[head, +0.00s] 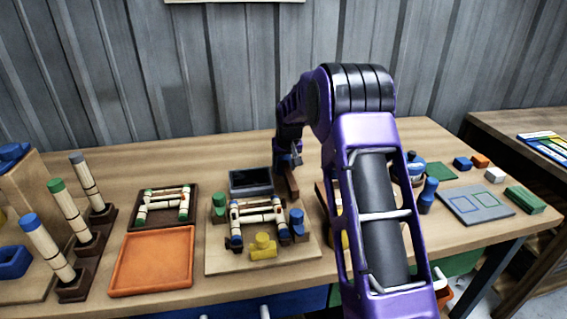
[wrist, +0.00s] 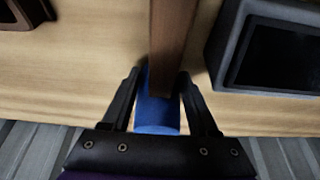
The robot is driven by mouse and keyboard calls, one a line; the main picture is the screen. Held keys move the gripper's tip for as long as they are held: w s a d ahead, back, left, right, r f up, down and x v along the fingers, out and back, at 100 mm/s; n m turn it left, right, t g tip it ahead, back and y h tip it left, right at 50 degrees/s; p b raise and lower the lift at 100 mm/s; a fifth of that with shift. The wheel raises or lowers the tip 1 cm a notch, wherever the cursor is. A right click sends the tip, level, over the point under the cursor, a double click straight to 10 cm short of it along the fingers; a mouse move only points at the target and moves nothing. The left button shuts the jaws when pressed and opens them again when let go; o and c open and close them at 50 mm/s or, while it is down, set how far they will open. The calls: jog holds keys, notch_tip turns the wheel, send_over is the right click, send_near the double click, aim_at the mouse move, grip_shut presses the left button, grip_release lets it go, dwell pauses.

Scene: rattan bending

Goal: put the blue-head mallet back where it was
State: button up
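The blue-head mallet shows in the wrist view, with its blue cylindrical head (wrist: 156,117) and a brown handle (wrist: 172,35) running up the picture. In the head view the brown handle (head: 292,185) is beside a dark tray, behind the board with the jig. My gripper (wrist: 165,85) has one black finger on each side of the blue head, close against it. Whether the fingers press on it is not clear. In the head view my gripper (head: 289,160) is low at the back of the table, and its fingers are too small to read.
The dark tray (wrist: 280,52) is close to the right of my gripper in the wrist view. The jig board (head: 225,262) holds pegs and rattan pieces. An orange tray (head: 153,262) lies to the left. The grey corrugated wall (head: 225,75) stands behind the table.

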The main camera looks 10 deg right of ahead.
jog(key=shift+r, duration=0.1)
grip_shut()
